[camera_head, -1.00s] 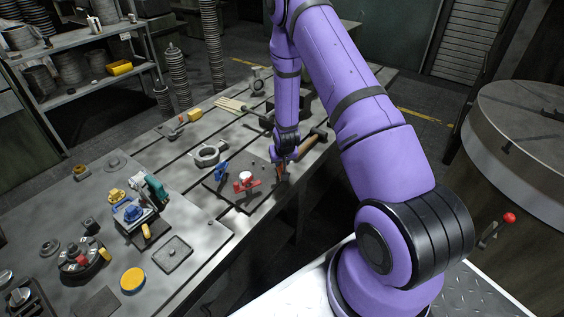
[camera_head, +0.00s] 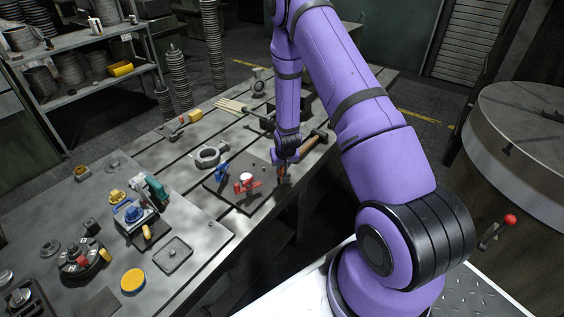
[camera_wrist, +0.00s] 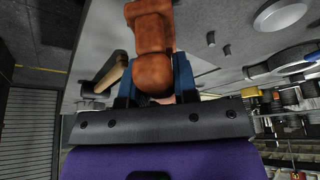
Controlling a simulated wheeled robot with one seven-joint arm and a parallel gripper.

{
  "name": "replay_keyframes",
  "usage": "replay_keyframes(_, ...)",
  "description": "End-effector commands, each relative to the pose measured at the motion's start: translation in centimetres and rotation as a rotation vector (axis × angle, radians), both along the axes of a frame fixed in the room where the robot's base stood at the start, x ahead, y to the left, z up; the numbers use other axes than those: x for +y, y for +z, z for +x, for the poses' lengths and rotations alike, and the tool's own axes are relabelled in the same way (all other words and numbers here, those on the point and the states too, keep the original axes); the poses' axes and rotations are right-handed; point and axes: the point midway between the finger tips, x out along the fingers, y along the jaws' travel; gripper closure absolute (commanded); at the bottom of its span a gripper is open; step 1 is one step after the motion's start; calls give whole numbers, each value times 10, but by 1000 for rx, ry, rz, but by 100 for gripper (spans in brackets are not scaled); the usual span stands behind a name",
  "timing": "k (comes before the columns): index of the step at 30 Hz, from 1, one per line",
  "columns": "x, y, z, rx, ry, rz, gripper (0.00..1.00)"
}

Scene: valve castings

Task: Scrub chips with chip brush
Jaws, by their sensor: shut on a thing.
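My gripper (camera_head: 285,162) is over the right edge of the dark fixture plate (camera_head: 222,187) on the bench. It is shut on the chip brush, whose rounded brown handle (camera_wrist: 153,60) shows between the blue fingers in the wrist view. In the head view the brush (camera_head: 284,174) is a small reddish piece below the fingers, and its bristles cannot be made out. Whether it touches the plate is unclear. A red clamp (camera_head: 245,184) with a white round top and a blue clamp (camera_head: 222,170) stand on the plate. I cannot clearly make out chips.
A wooden-handled tool (camera_head: 312,143) lies just behind my gripper. A grey ring casting (camera_head: 209,156) lies left of the plate. A vise-like fixture (camera_head: 135,213) and a yellow disc (camera_head: 133,281) are on the nearer table. The bench's front edge runs close to my gripper.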

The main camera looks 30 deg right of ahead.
Motion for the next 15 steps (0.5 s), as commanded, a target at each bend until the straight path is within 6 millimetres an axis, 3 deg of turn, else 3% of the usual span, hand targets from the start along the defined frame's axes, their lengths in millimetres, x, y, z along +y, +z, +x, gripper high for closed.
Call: replay_keyframes(15,-4,-1,11,-1,0,0,100)
